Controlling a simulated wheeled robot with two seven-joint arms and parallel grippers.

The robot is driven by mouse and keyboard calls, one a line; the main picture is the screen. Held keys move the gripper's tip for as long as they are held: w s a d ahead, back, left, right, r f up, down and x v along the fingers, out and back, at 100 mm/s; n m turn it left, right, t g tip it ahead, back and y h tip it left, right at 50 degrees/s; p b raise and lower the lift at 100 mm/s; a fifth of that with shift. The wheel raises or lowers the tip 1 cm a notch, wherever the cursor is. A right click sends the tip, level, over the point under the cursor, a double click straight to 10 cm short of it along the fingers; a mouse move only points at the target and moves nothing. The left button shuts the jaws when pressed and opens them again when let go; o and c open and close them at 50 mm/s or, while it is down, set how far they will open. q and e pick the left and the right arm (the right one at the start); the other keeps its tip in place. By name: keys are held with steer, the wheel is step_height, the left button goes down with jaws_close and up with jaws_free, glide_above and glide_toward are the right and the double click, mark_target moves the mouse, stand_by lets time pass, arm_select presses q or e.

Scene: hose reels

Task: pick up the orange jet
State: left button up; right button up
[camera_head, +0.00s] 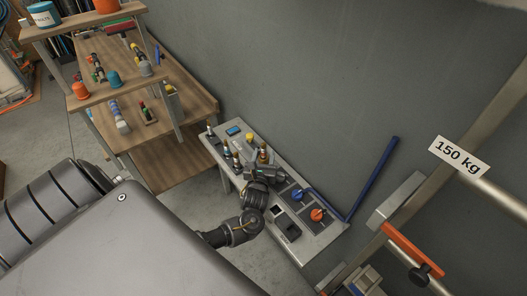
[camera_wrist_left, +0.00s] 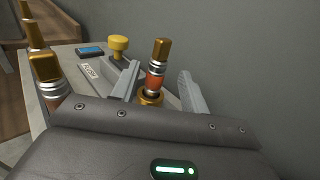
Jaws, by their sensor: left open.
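The orange jet (camera_wrist_left: 155,82), a nozzle with a brass tip, silver rings and an orange band, stands upright in a brass socket on the grey bench in the left wrist view. My left gripper (camera_wrist_left: 159,88) is open, with one finger on each side of the jet; I cannot tell whether either touches it. In the head view my left gripper (camera_head: 268,171) is over the bench, close beside a brass-tipped jet (camera_head: 263,153) that appears to be the same one. My right gripper is not in view.
Other brass-tipped jets (camera_wrist_left: 48,80) stand at the bench's left. A yellow button (camera_wrist_left: 119,43) and a blue-screened box (camera_wrist_left: 90,51) are behind. The bench (camera_head: 325,238) also holds blue (camera_head: 297,194) and orange (camera_head: 317,214) knobs. The grey wall (camera_head: 300,90) is close behind.

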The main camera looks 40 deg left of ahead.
mark_target(263, 152)
arm_select(q)
steer(key=x, duration=0.2)
steer(key=p+x, duration=0.1)
steer(key=x, duration=0.1)
steer(key=shift+a+r, duration=0.25)
steer(key=shift+c, duration=0.5)
jaws_close()
